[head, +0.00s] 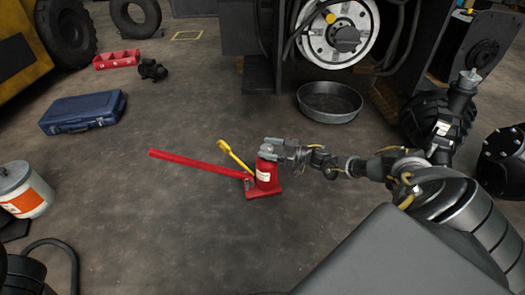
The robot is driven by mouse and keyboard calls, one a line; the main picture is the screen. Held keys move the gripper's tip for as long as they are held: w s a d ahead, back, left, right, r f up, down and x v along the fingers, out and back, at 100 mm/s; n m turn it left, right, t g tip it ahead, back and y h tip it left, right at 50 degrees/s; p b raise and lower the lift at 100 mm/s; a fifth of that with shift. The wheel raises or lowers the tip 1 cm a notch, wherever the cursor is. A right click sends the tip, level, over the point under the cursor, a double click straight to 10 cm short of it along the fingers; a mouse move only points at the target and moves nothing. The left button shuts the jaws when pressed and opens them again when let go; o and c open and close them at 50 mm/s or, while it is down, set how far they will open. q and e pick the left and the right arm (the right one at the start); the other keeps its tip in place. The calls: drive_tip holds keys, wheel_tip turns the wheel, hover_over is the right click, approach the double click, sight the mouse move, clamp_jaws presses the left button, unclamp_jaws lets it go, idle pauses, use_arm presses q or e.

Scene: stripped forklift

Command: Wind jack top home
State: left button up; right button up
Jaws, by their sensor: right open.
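The red bottle jack (267,176) stands upright on the floor near the middle of the head view, with a white label on its body. A long red handle (197,163) reaches from its base to the left, and a yellow lever (234,156) slants up beside it. My right gripper (271,149) is at the jack's top, coming from the right, with its fingers open around or just over the grey top. Whether the fingers touch the top is too small to tell. My left gripper is not in view.
A round metal pan (329,101) lies under the forklift's wheel hub (337,30). A blue case (83,112), a red tray (116,59) and a white and orange bucket (23,190) stand to the left. A dark hose (62,246) lies at lower left. The floor around the jack is clear.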

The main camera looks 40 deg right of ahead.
drive_tip(key=shift+b+x, duration=0.3)
drive_tip(key=shift+x, duration=0.95)
